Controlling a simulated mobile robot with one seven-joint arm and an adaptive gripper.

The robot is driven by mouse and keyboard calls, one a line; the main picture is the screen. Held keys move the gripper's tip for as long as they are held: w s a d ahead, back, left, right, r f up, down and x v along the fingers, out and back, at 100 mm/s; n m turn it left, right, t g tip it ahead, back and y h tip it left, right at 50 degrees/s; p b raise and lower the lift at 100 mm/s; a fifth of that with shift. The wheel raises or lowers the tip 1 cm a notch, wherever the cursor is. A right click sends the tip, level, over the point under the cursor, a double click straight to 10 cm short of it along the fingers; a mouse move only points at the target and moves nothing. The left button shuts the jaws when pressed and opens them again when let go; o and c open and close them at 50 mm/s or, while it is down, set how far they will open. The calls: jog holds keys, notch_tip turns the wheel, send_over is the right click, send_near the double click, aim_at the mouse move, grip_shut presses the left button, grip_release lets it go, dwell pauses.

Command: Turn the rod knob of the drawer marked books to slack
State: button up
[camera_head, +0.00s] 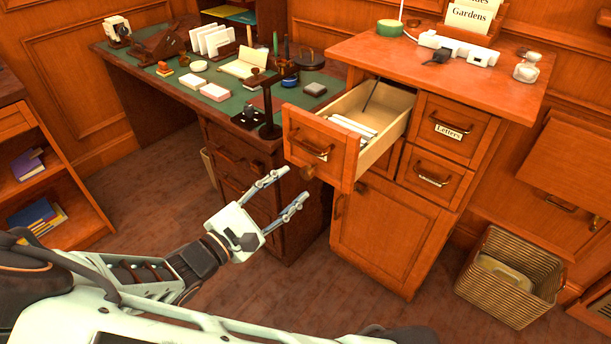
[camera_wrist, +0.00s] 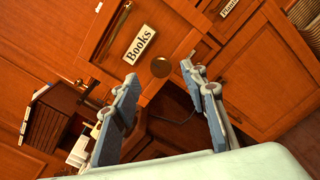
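A round knob (camera_wrist: 161,67) sits near the label, and in the head view a round knob (camera_head: 307,172) shows under the drawer's front. My gripper (camera_head: 293,185) is open and empty, just in front of and below the drawer front. In the wrist view my gripper (camera_wrist: 160,78) has its fingers spread on either side of the knob, apart from it. Whether the knob is slack cannot be told.
The green-topped desk (camera_head: 190,75) holds cards, a notebook and a dark stand (camera_head: 268,110) close to the drawer. A wicker basket (camera_head: 505,290) stands on the floor at right.

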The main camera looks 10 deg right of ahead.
aim_at(305, 175)
jog(key=b+x, duration=0.1)
jog(key=x, duration=0.5)
jog(key=shift+c, duration=0.4)
grip_shut()
